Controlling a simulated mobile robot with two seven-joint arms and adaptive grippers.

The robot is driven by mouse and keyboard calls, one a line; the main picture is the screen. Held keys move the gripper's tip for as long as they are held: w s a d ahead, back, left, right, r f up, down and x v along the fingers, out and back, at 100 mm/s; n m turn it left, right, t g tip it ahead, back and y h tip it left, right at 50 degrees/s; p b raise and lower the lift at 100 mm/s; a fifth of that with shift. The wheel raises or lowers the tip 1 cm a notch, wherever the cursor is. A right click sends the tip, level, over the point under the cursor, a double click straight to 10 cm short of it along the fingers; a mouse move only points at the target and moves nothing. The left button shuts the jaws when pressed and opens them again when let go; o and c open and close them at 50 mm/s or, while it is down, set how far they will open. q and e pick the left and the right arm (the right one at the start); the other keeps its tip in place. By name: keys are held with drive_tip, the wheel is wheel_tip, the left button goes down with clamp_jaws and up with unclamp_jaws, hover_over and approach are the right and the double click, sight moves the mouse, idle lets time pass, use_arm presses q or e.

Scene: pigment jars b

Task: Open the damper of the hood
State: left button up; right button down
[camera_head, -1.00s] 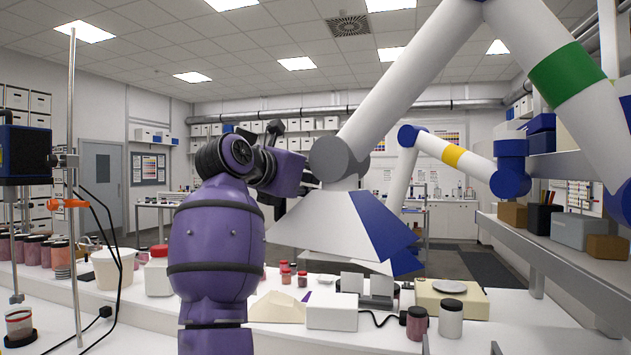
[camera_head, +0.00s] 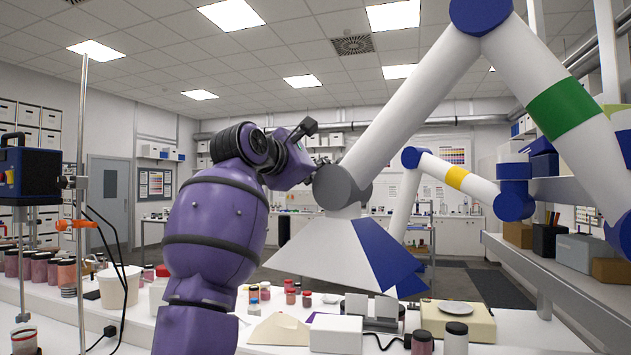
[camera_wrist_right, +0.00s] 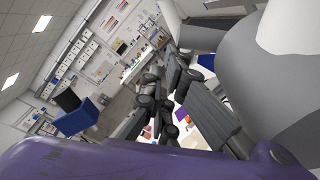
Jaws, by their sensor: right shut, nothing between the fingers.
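The extraction hood (camera_head: 322,255) is a white cone with a blue side, hanging from a jointed white arm (camera_head: 410,110) with a green band. A grey round joint (camera_head: 342,187) sits at its neck; the joint looms large in the right wrist view (camera_wrist_right: 285,75). I cannot make out the damper's handle. My purple right arm reaches up to the left of the joint. Its gripper (camera_head: 314,168) is beside the joint, partly hidden by my wrist. The right wrist view shows the dark fingers (camera_wrist_right: 165,108) shut and empty. My left gripper is not in view.
A second white hood arm (camera_head: 450,175) with a yellow band hangs behind. Below, the white bench carries jars (camera_head: 422,342), a white box (camera_head: 336,333), a beige scale (camera_head: 457,320) and a white bucket (camera_head: 119,287). A metal stand (camera_head: 80,200) rises at left, shelves at right.

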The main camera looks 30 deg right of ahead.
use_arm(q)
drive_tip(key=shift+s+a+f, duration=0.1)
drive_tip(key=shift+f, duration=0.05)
use_arm(e)
drive_tip(key=shift+s+d+r+m+t+h, duration=0.1)
drive_tip(key=shift+s+d+r+m, duration=0.15)
drive_tip(key=shift+s+r+m, duration=0.65)
drive_tip(key=shift+s+d+r+m+t+h, duration=0.1)
drive_tip(key=shift+s+d+r+m, duration=0.3)
drive_tip(key=shift+m, duration=0.9)
drive_tip(key=shift+s+d+r+m+t+h, duration=0.1)
drive_tip(key=shift+s+r+m, duration=0.35)
drive_tip(key=shift+r+m, duration=0.55)
drive_tip(key=shift+f, duration=0.15)
drive_tip(key=shift+a, duration=0.15)
